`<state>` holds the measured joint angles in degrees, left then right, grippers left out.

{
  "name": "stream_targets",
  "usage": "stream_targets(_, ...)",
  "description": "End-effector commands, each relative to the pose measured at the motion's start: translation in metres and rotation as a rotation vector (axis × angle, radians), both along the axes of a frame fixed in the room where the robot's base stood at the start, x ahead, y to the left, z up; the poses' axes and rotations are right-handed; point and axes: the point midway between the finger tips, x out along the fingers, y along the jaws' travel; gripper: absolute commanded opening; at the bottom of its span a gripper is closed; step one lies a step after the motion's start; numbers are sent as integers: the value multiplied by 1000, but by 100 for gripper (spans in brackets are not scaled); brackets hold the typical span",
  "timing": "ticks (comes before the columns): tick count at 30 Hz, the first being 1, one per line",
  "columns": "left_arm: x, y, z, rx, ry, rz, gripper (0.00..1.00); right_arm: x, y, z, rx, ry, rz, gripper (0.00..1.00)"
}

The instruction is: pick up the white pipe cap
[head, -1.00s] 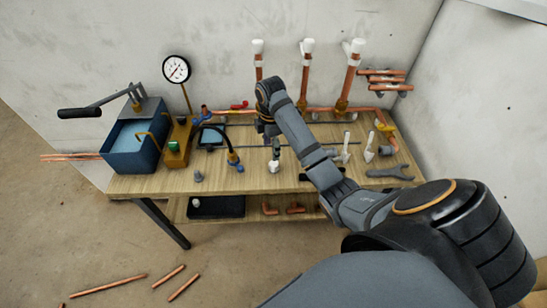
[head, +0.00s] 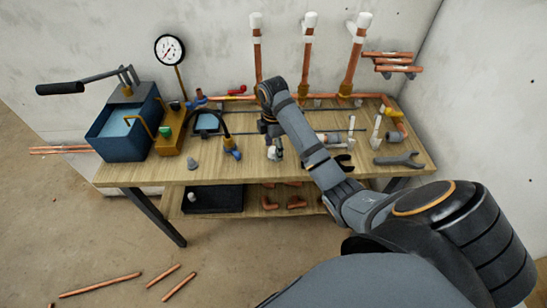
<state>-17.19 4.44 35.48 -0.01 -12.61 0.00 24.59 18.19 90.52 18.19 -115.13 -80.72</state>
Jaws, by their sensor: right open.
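A small white piece (head: 272,154), which looks like the white pipe cap, stands on the wooden workbench (head: 225,172) near its front middle. My right gripper (head: 275,147) is open and points down just above and beside this piece. The dark fingers partly overlap it, and I cannot tell whether they touch it. The wrist and forearm of my right arm hide part of the bench behind. My left gripper is not in view.
A blue tank (head: 125,140), a brass block (head: 168,142) and a gauge (head: 170,49) stand at the left. White-topped copper pipes (head: 308,60) rise at the back. A grey wrench (head: 398,160) lies at the right. The front edge between the grey cone (head: 192,164) and the white piece is mostly clear.

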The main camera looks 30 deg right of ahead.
Motion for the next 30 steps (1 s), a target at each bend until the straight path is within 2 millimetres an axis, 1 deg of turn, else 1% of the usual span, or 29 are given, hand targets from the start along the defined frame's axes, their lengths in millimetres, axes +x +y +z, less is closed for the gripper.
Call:
stream_targets(1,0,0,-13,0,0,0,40,0,0,-17,1,1,0,61)
stream_targets(2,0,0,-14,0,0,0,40,0,0,-20,1,0,0,61)
stream_targets(4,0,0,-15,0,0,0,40,0,0,-22,1,-1,1,61)
stream_targets(9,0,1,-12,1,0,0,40,1,1,-20,1,-1,1,61)
stream_targets(11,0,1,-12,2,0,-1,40,1,1,-20,1,-1,1,54)
stream_targets(18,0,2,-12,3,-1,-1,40,1,1,-20,1,-1,1,21)
stream_targets(20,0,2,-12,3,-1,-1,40,1,1,-20,1,-1,1,13)
stream_targets(27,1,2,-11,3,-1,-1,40,1,1,-19,1,-1,1,13)
stream_targets(30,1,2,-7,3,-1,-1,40,1,1,-13,1,-1,1,13)
